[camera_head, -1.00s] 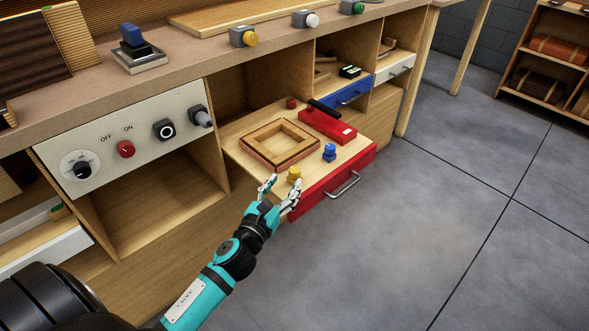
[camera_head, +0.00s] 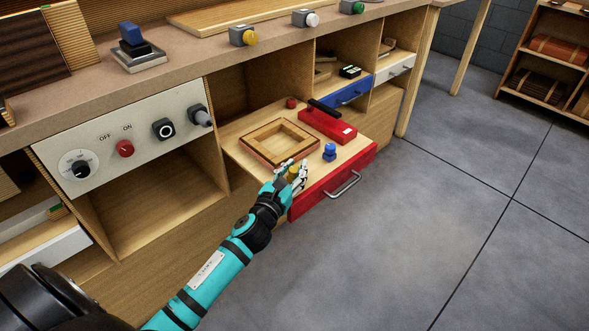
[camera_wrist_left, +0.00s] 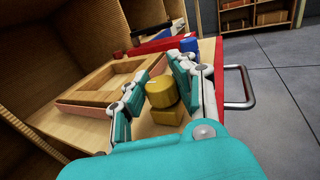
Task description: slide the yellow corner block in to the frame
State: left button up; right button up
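The yellow corner block (camera_head: 293,169) stands on the pulled-out drawer board near its front left corner. In the left wrist view it is a rounded yellow knob (camera_wrist_left: 161,92) on a squarer yellow base. The wooden frame (camera_head: 258,152) lies flat behind it, apart from it; its near rim also shows in the left wrist view (camera_wrist_left: 88,97). My left gripper (camera_head: 290,172) is open, with its fingers on either side of the yellow block. A gap shows between the left finger and the block; contact on the right side cannot be told. My right gripper is out of view.
The red-fronted drawer (camera_head: 325,184) has a metal handle (camera_head: 344,184). On its board are a blue block (camera_head: 329,152), a red block (camera_head: 291,103) and a red box with a black handle (camera_head: 328,124). Shelf walls stand close to the left; open floor lies right.

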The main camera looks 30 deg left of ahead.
aim_at(283, 163)
pick_arm(q)
grip_shut()
jog(key=shift+w, duration=0.1)
jog(key=a, duration=0.2)
jog(key=w+a, duration=0.1)
jog(key=shift+w+a+f, duration=0.15)
jog(key=shift+a, duration=0.25)
jog(key=shift+o, duration=0.2)
grip_release()
jog(key=o, duration=0.6)
jog(key=shift+s+a, duration=0.2)
jog(key=shift+s, duration=0.05)
jog(key=shift+o, duration=0.2)
jog(key=shift+d, duration=0.1)
